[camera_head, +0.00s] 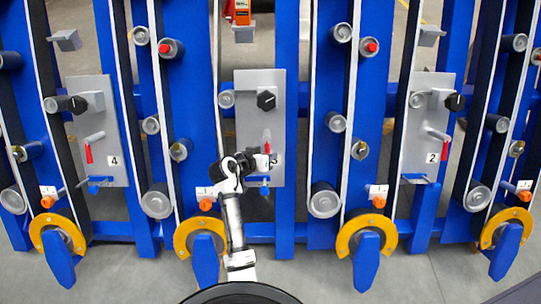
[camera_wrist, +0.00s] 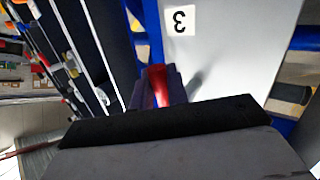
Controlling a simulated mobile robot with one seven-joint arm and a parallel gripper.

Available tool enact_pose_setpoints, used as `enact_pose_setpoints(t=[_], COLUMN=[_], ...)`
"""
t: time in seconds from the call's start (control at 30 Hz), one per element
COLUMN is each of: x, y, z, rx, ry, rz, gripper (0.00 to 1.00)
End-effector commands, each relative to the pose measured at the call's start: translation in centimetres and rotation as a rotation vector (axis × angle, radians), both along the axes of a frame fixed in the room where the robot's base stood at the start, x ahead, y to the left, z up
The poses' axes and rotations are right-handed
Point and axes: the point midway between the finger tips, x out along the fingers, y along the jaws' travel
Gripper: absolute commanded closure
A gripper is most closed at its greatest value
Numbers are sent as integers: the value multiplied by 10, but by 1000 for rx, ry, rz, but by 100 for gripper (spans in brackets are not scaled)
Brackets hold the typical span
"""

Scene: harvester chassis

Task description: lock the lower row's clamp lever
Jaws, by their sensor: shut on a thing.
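A red-handled clamp lever (camera_head: 267,142) is on the grey panel (camera_head: 279,130) marked 3, below a black knob (camera_head: 266,100). My gripper (camera_head: 265,160) is at the lower part of this panel and hides part of the lever. In the wrist view the red handle (camera_wrist: 156,82) lies between the two dark fingers, and my gripper (camera_wrist: 158,92) is shut on it. The lever's pivot is not clear in either view.
Similar panels stand at left, marked 4 (camera_head: 92,125), and right, marked 2 (camera_head: 431,120), each with a red-handled lever. Blue uprights, belts, rollers and yellow rings (camera_head: 197,226) surround my arm. Grey floor lies in front.

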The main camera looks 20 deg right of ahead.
Motion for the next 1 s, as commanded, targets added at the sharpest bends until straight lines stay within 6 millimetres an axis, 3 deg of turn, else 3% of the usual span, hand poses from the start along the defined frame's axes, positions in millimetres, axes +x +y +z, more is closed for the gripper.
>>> enact_pose_setpoints(t=[0.67, 0.7, 0.8, 1.0], x=[2, 2, 2, 1], y=[3, 3, 3, 3], z=[1, 1, 1, 0], rx=[52, 52, 51, 50], ry=[-18, -18, -17, -16], rz=[-29, -29, -30, -30], gripper=[100, 80, 67, 64])
